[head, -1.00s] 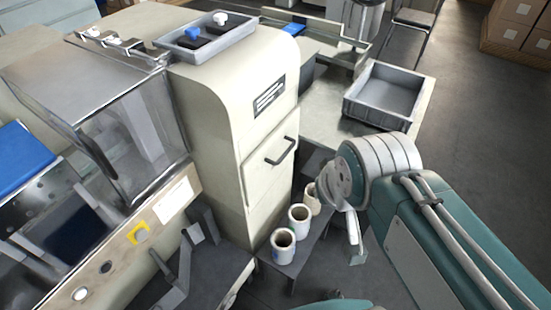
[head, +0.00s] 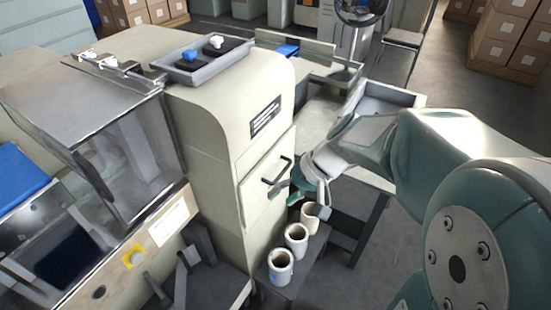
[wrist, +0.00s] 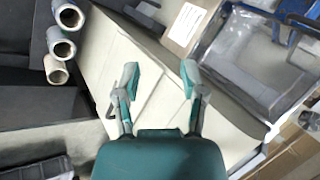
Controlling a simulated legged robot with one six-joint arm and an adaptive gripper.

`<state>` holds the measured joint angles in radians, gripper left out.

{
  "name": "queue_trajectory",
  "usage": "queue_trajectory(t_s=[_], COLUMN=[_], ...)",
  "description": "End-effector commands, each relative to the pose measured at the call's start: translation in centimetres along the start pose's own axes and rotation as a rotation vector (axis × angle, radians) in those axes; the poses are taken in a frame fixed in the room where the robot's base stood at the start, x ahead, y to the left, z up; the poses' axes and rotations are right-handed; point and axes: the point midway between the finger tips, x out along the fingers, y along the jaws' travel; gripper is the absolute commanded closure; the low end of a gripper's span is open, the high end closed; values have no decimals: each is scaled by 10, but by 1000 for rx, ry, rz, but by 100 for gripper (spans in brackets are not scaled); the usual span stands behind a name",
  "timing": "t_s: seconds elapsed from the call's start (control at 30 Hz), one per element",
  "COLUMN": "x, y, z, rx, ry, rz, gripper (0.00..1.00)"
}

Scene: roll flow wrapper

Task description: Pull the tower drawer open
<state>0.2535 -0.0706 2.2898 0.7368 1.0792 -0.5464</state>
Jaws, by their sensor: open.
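The cream tower (head: 212,150) stands left of centre in the head view. Its drawer (head: 258,205) looks shut and flush in the tower's side face. A dark bar handle (head: 275,179) sits on the upper part of the drawer front. My gripper (head: 298,184) is just right of the handle and overlaps its lower end in the picture; I cannot tell if they touch. In the wrist view my gripper (wrist: 159,78) is open, with nothing seen between its fingers and cream panels behind them.
Several white rolls (head: 296,238) stand on a low dark stand below my gripper, close to the tower. A grey tray (head: 205,60) with knobbed parts lies on the tower top. A grey bin (head: 385,92) stands on a bench behind my arm.

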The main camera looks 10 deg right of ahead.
Motion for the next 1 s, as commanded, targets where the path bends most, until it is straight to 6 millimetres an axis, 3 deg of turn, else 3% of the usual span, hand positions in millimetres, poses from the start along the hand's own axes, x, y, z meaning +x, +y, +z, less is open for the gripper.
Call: queue_trajectory(t_s=[0.37,0.6,0.8,1.0], x=[39,61,75,81], y=[55,120,179,200], z=[-84,-134,-159,-167], rx=[183,300,381,406], ry=[97,279,454,524], rz=[-386,-576,-665,-685], gripper=[46,46,46,46])
